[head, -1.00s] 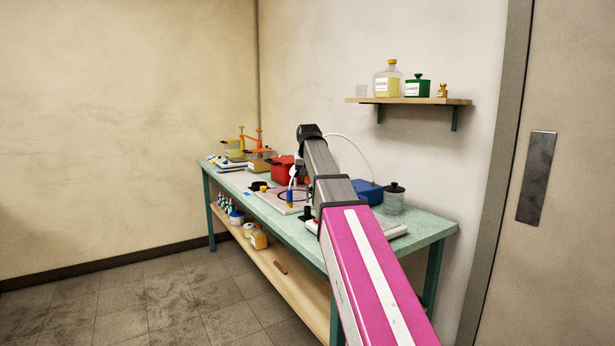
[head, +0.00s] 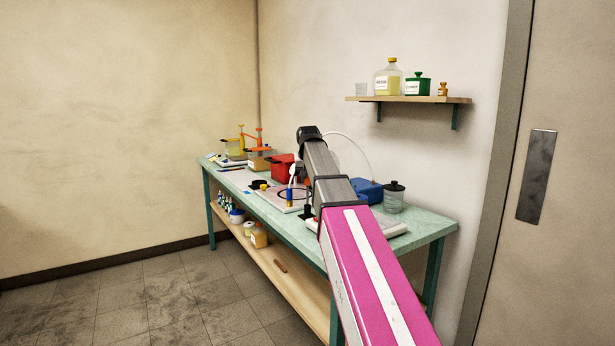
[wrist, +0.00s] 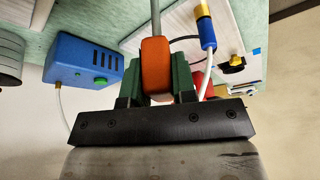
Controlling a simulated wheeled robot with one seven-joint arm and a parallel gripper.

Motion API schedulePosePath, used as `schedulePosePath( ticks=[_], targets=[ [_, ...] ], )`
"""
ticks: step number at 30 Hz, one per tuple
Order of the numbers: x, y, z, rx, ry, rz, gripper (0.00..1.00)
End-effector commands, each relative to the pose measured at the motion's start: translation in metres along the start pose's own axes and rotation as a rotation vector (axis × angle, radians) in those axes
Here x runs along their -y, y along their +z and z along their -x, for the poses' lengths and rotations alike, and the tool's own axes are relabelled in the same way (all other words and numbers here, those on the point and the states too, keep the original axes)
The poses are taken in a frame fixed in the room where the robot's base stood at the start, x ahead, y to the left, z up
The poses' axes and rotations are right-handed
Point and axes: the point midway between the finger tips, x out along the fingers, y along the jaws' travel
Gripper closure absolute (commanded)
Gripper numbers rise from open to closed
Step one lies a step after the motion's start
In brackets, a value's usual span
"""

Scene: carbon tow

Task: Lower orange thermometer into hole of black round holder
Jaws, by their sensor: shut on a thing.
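The orange thermometer (wrist: 155,68) is between the green fingers of my gripper (wrist: 155,62) in the wrist view. My gripper is shut on its orange handle. The thin grey stem (wrist: 156,18) runs away from the fingers to the top edge of the picture, so its tip is out of view. In the head view my arm hides the gripper and most of what it holds. A small black piece (head: 306,212) stands on the bench just left of my arm; I cannot tell whether it is the black round holder. No hole shows clearly in either view.
A blue box (head: 367,191) and a lidded glass jar (head: 394,199) stand right of my arm. A red container (head: 283,168) is behind it. A blue-and-yellow hose fitting (wrist: 206,28) stands close by. A wall shelf (head: 410,99) holds bottles. The bench's front right corner is clear.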

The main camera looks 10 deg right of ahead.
Motion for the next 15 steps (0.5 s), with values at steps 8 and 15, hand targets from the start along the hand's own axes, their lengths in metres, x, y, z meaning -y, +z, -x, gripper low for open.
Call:
schedulePosePath(
  ticks=[8,15],
  targets=[
    [-0.0001,0.0026,-0.0055,0.0,0.0,0.0,0.98],
    [0.0,0.0047,-0.0104,0.001,0.0,0.0,0.98]
  ],
)
